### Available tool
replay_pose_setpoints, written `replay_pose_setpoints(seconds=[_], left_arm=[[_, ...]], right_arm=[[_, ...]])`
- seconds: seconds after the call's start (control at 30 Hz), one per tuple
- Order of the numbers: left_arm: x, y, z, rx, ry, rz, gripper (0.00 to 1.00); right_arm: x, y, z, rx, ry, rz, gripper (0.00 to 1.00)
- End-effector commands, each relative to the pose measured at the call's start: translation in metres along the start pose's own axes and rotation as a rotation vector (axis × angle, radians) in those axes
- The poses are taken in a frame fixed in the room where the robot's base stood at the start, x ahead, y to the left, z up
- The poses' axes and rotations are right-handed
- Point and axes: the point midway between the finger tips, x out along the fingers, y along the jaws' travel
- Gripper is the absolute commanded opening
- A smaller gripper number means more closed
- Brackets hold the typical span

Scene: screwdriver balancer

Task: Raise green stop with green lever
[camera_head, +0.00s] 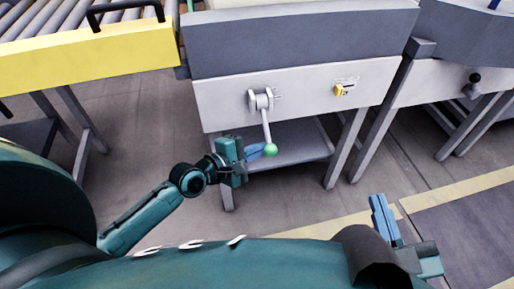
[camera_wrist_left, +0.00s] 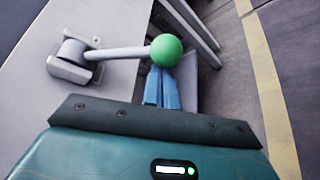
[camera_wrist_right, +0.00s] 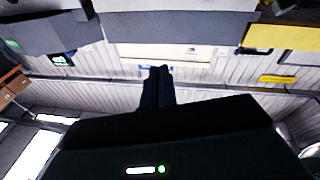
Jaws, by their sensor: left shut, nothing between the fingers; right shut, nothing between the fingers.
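The lever with a green ball knob (camera_head: 270,150) hangs down from a grey pivot (camera_head: 262,100) on the front of the light grey machine panel. In the left wrist view the green knob (camera_wrist_left: 166,50) sits just beyond the fingertips, at the end of its pale rod (camera_wrist_left: 120,53). My left gripper (camera_head: 262,151) is shut and empty, with its blue fingertips beside the knob; I cannot tell whether they touch it. My right gripper (camera_head: 379,203) is shut and empty at lower right, away from the lever. I cannot make out a green stop.
A yellow-sided roller conveyor (camera_head: 90,50) stands at upper left. A grey shelf (camera_head: 290,145) lies below the panel behind the lever. A yellow lock-like part (camera_head: 341,90) is on the panel. Another machine with a black knob (camera_head: 475,78) stands at right. The floor in front is clear.

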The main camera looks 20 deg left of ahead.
Motion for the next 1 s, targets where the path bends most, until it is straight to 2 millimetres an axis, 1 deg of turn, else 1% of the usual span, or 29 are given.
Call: replay_pose_setpoints(seconds=[0.07,0.27,0.5,0.73,0.8,1.0], left_arm=[[0.000,0.000,0.000,0.000,0.000,0.000,0.00],[0.000,0.000,0.000,-0.001,0.000,0.000,0.00],[-0.003,0.005,0.006,-0.035,-0.001,-0.020,0.00],[-0.004,0.004,0.008,-0.061,-0.002,-0.035,0.00],[-0.005,0.004,0.009,-0.069,-0.002,-0.040,0.00],[-0.007,0.009,0.015,-0.105,-0.003,-0.060,0.00]], right_arm=[[-0.001,0.000,0.003,0.000,-0.007,0.000,0.00],[-0.001,0.000,0.002,0.001,-0.007,0.001,0.00],[0.000,0.003,-0.012,-0.025,-0.007,0.005,0.00],[-0.004,0.002,-0.002,-0.036,-0.046,0.007,0.00],[-0.004,0.006,0.000,-0.031,-0.076,0.019,0.00],[-0.004,0.013,-0.002,-0.002,-0.165,0.034,0.00]])
